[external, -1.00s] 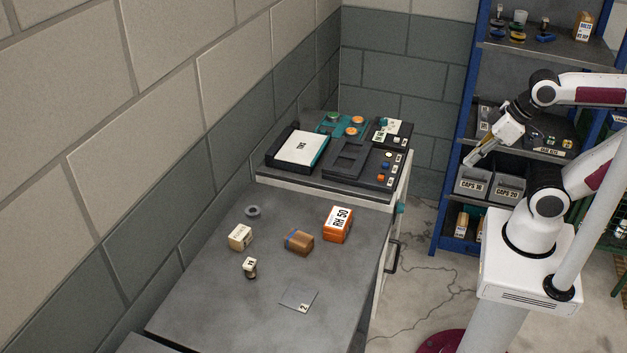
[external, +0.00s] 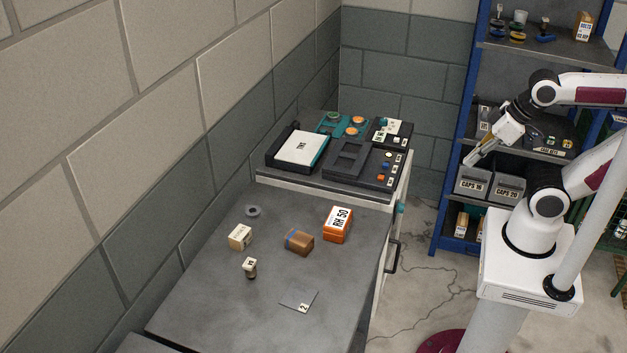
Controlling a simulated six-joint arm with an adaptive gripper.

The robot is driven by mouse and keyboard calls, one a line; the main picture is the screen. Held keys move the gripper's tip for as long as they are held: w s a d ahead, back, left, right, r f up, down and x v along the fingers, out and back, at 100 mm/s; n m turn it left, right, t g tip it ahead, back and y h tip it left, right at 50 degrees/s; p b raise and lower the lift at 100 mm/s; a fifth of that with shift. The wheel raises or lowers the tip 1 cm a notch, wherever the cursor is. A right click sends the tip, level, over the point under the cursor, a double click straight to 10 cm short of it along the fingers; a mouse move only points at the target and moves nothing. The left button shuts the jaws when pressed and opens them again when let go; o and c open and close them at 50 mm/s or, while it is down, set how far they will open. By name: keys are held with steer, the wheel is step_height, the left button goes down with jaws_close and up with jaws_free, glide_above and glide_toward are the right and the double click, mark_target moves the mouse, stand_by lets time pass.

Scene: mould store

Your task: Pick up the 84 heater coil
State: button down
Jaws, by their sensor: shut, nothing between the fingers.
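No label reading 84 can be made out, and I cannot tell which object is the heater coil. On the grey bench top (external: 215,300) lie a small grey ring (external: 253,211) and a small brown piece with a white lettered tag (external: 249,267), its lettering too small to read. My gripper (external: 469,161) is shut and empty. It points down and left, in front of the blue shelf unit and well to the right of the bench things.
A cream box (external: 240,237), a brown box with a blue band (external: 299,242), an orange RH 50 box (external: 338,224) and a grey card (external: 299,300) lie on the bench. Dark trays (external: 347,160) stand behind. The shelf (external: 467,150) holds bins (external: 474,183).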

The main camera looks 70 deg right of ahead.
stand_by(0.4)
steer(key=c, duration=1.6)
jaws_free()
steer(key=shift+c, duration=0.2)
steer(key=shift+w, duration=0.15)
